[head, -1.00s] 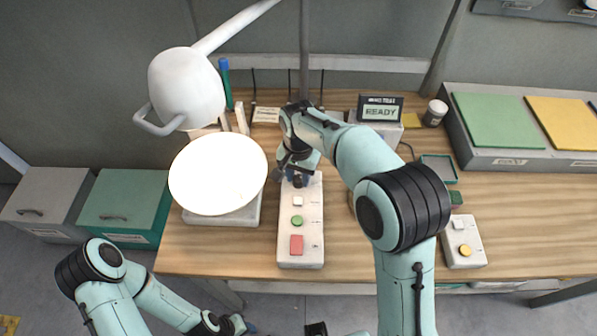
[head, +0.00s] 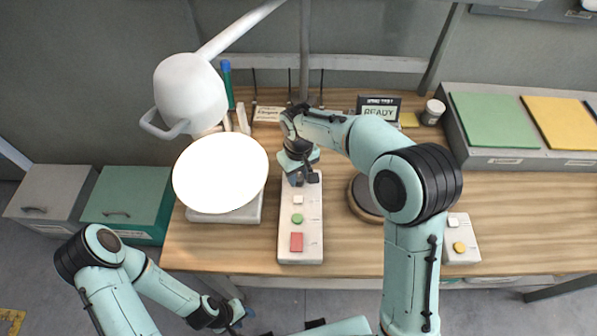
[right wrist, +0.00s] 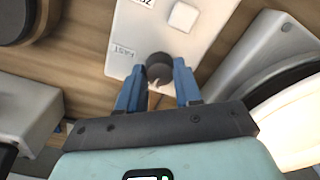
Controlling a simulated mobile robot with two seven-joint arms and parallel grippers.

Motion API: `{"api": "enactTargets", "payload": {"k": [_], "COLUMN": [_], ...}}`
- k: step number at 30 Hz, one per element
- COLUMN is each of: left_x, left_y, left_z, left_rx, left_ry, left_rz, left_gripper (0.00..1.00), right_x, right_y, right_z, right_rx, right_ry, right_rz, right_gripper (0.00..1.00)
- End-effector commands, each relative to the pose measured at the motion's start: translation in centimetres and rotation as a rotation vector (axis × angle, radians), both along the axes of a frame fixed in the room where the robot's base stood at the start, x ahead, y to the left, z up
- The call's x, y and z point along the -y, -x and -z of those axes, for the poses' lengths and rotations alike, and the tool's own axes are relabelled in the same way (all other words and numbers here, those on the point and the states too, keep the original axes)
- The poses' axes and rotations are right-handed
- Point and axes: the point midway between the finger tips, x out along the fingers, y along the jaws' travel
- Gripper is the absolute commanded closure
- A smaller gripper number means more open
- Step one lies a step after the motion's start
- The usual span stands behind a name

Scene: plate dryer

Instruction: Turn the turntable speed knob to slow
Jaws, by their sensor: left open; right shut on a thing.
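A white control box (head: 287,217) stands on the table with white, green and red buttons in a column. A dark round knob (right wrist: 160,66) sits at its far end, beside a label (right wrist: 124,52) that seems to read FAST. My right gripper (head: 304,180) is over that end. In the right wrist view its blue fingers (right wrist: 158,90) are around the knob, one on each side. The knob is mostly hidden in the head view, and I cannot read its setting. My left gripper (head: 238,314) is open and empty, low in front of the table.
A bright white disc (head: 220,172) and a white lamp (head: 190,92) stand left of the box. A dark round base (head: 362,205) is to its right, partly behind my right arm. A small box with a yellow button (head: 459,247) is farther right. A display (head: 378,108) reads READY.

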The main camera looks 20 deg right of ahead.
Motion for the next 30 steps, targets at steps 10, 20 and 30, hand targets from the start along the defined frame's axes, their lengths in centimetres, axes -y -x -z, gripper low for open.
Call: {"api": "enactTargets", "payload": {"k": [10, 20, 30], "left_x": [0.00, 0.00, 0.01], "left_y": [-0.54, -0.63, -0.62], "left_z": [-0.58, -0.69, -0.67], "left_rx": [0.006, 0.007, 0.007], "left_ry": [0.000, 0.000, 0.000], "left_rz": [0.000, 0.000, 0.000], "left_gripper": [0.57, 0.57, 0.57], "right_x": [0.00, 0.03, 0.01], "right_y": [0.03, 0.06, 0.07], "right_z": [0.03, 0.10, 0.12], "right_rx": [-0.002, -0.003, -0.003], "right_ry": [0.001, 0.001, 0.001], "right_rz": [-0.177, -0.224, -0.225], "right_gripper": [0.96, 0.96, 0.59]}}
